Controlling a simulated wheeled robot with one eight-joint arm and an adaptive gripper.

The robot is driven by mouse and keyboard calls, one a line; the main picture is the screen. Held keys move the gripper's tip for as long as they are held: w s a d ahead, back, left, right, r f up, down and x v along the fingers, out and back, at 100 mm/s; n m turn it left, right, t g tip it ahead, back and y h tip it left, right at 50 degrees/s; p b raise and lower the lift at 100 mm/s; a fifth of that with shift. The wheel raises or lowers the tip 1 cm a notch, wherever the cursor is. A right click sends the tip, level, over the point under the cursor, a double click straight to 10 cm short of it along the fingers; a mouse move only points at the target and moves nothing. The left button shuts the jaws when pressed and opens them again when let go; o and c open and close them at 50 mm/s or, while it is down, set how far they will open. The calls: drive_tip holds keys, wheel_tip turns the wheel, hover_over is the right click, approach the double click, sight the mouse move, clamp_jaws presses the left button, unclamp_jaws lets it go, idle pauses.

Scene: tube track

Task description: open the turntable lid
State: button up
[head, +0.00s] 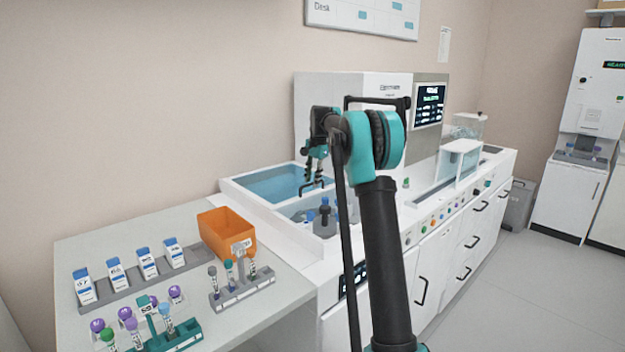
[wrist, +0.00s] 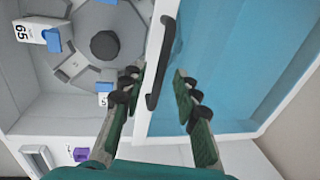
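The turntable lid (wrist: 230,60) is a blue see-through pane with a white frame, filling the right of the wrist view. In the head view the lid (head: 265,186) covers the left part of the white housing. Its black bar handle (wrist: 160,60) sits on the frame edge facing the turntable. The grey turntable (wrist: 75,45), with a dark centre knob and blue-capped vials, shows uncovered beside the lid. My gripper (wrist: 158,77) is open, its fingers on either side of the handle in the picture. I cannot tell whether they touch it. In the head view my gripper (head: 314,180) hangs over the handle.
A grey table holds an orange bin (head: 226,236), a grey tube rack (head: 243,292), a teal rack (head: 172,338) and a row of white blue-capped boxes (head: 146,263). The tall white machine body (head: 345,85) stands behind the housing. Open floor (head: 530,290) lies at right.

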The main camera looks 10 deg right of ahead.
wheel_tip(320, 180, up, 12)
drive_tip(key=s+d, duration=0.1)
drive_tip(key=s, duration=0.1)
drive_tip(key=shift+d, duration=0.15)
drive_tip(key=shift+f, duration=0.15)
